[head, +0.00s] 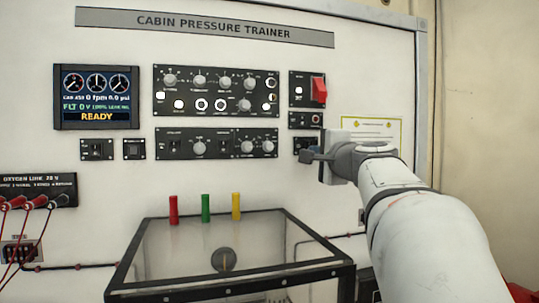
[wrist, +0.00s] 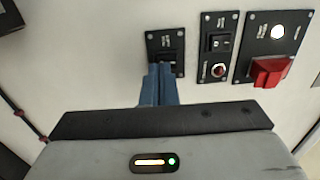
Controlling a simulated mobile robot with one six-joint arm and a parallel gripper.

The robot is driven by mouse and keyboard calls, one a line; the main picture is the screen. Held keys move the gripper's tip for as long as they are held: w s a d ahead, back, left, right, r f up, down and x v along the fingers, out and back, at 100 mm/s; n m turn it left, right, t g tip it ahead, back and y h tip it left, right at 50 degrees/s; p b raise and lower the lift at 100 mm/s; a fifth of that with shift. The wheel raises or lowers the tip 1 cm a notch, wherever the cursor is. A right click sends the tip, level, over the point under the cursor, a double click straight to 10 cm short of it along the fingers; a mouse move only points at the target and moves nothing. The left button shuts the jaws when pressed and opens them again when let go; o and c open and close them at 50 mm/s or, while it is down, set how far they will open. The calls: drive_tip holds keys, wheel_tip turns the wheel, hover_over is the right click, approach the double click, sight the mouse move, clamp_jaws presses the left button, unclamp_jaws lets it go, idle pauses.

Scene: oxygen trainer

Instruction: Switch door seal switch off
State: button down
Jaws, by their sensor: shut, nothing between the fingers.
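A small black switch panel (head: 303,143) sits low on the right side of the trainer board, below the panel with the red guard. Its label is too small to read, so I cannot confirm that it is the door seal switch. In the wrist view this panel (wrist: 165,42) lies directly in front of the fingertips. My gripper (wrist: 160,70) is shut and empty, its blue fingertips over the panel's lower middle, covering part of its switch. I cannot tell whether they touch it. In the head view my gripper (head: 304,157) reaches in from the right.
A neighbouring panel (wrist: 216,45) has a rocker and a red-topped button. Beside it is a panel with a raised red guard (wrist: 270,72) and a lit white lamp. The display (head: 97,97) reads READY. A glass-topped box (head: 290,270) with coloured pegs stands below.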

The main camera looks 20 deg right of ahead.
drive_tip(key=s+a+b, duration=0.1)
drive_tip(key=s+b, duration=0.1)
drive_tip(key=s, duration=1)
drive_tip(key=shift+s+f+b, duration=0.3)
drive_tip(key=shift+s+b, duration=0.05)
drive_tip(key=shift+s, duration=0.05)
